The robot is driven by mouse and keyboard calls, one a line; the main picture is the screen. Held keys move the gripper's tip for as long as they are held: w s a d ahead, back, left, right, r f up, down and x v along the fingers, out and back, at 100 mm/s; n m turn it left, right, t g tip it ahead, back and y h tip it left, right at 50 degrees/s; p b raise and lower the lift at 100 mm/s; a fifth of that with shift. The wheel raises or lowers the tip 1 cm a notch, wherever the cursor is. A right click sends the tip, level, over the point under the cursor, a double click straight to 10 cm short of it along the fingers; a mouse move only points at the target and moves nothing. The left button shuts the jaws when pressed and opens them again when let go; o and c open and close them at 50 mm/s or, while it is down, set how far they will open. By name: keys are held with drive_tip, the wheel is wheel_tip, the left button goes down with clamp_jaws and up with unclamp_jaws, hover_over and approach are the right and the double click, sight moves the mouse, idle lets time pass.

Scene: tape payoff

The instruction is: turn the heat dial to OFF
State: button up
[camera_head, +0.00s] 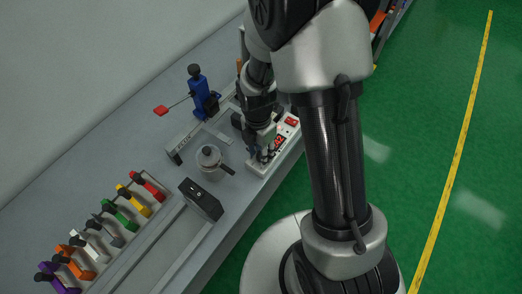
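My gripper (264,155) points down at a small pale control box (258,166) near the table's front edge. Its fingers are small and dark in this view, and I cannot tell whether they are open or shut or touching anything. The box has red panels on top (291,121), beside and to the right of the gripper. I cannot make out the heat dial or its markings; my gripper and arm cover part of the box.
A lidded metal pot (210,160) with a dark handle stands just left of the gripper. A black box (201,199) is nearer the front. A blue device (198,85) with a red paddle stands behind. Several coloured handled pieces (128,194) line the left. Green floor is clear at right.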

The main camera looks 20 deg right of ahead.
sight(259, 152)
drive_tip(key=shift+o, duration=1)
wheel_tip(259, 152, up, 12)
drive_tip(key=shift+w+a, duration=0.15)
drive_tip(key=shift+w, duration=0.15)
